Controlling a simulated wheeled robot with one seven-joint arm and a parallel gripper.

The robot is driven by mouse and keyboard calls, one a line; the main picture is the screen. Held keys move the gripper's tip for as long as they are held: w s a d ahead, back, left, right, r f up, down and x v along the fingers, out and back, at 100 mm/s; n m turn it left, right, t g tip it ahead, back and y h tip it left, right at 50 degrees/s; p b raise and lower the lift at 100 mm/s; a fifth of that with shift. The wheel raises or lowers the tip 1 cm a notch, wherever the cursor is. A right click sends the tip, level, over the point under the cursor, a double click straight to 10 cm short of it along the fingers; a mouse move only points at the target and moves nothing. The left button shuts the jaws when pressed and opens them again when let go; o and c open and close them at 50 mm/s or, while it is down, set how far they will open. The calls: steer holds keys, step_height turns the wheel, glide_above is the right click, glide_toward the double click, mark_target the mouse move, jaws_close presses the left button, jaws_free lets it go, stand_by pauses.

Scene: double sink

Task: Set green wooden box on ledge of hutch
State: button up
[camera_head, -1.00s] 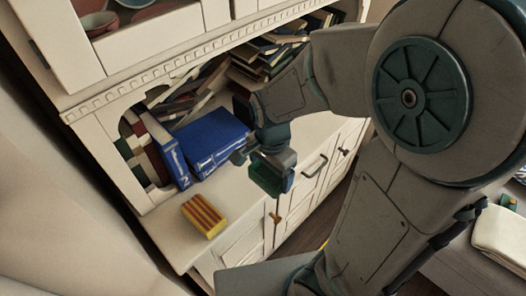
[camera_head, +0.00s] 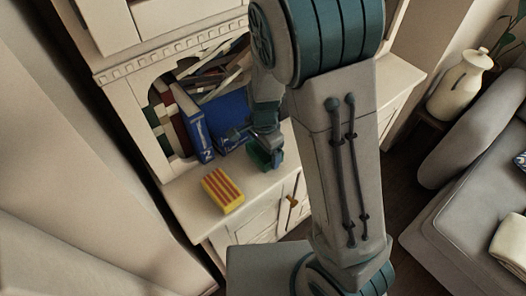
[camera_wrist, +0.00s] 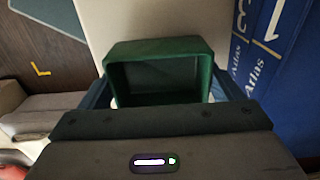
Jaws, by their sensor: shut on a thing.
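The green wooden box (camera_wrist: 158,52) is an open-topped box held between the two fingers of my gripper (camera_wrist: 160,92) in the wrist view. In the head view the green box (camera_head: 262,158) shows small and dark at the end of my gripper (camera_head: 264,150), partly hidden by it. The box is over or at the cream ledge of the hutch (camera_head: 182,198), right of the yellow and red striped block. I cannot tell whether the box touches the ledge.
The striped block (camera_head: 223,190) lies on the ledge near its front left. Blue atlas volumes (camera_head: 200,135) stand behind my gripper, with several stacked books further back. A grey sofa (camera_head: 470,215) and a cream jug (camera_head: 461,85) are at the right.

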steer(key=shift+f, duration=0.6)
steer(key=shift+f, duration=0.25)
steer(key=o, duration=0.9)
steer(key=shift+r, duration=0.15)
